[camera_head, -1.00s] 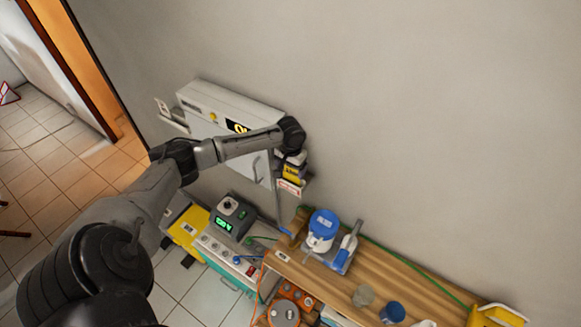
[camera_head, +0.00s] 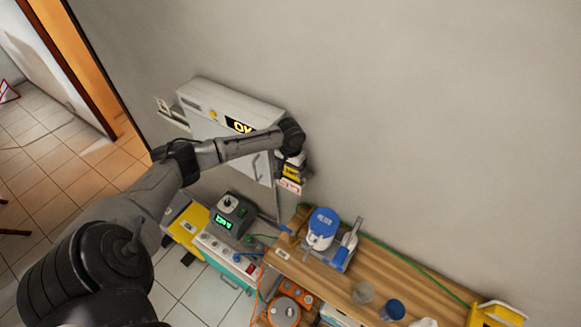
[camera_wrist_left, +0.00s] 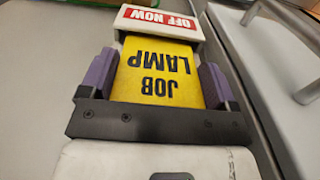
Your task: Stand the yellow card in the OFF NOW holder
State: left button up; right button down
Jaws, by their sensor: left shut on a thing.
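The yellow card (camera_wrist_left: 155,72), printed JOB LAMP, is held between the two purple finger pads of my left gripper (camera_wrist_left: 157,82). In the left wrist view its far edge meets the white OFF NOW holder (camera_wrist_left: 118,36) with the red label, between the holder's side walls. How deep it sits there is hidden. In the head view my left gripper (camera_head: 291,160) is at the right end of the wall cabinet. The card (camera_head: 291,171) shows just below it and the holder's label (camera_head: 290,186) below that. My right gripper is not in view.
The white wall cabinet (camera_head: 222,104) with a handle is close beside the left gripper. Below stand a grey device with a green display (camera_head: 232,216) and a wooden bench top (camera_head: 345,283) with a blue-lidded jar (camera_head: 323,226). The wall to the right is bare.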

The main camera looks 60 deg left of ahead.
pick_arm(q)
jog(key=o, duration=0.8)
jog(key=shift+c, duration=0.2)
notch_tip(320, 180, up, 12)
jog(key=b, duration=0.3)
jog(key=shift+r, duration=0.95)
jog(key=shift+d+f, duration=0.1)
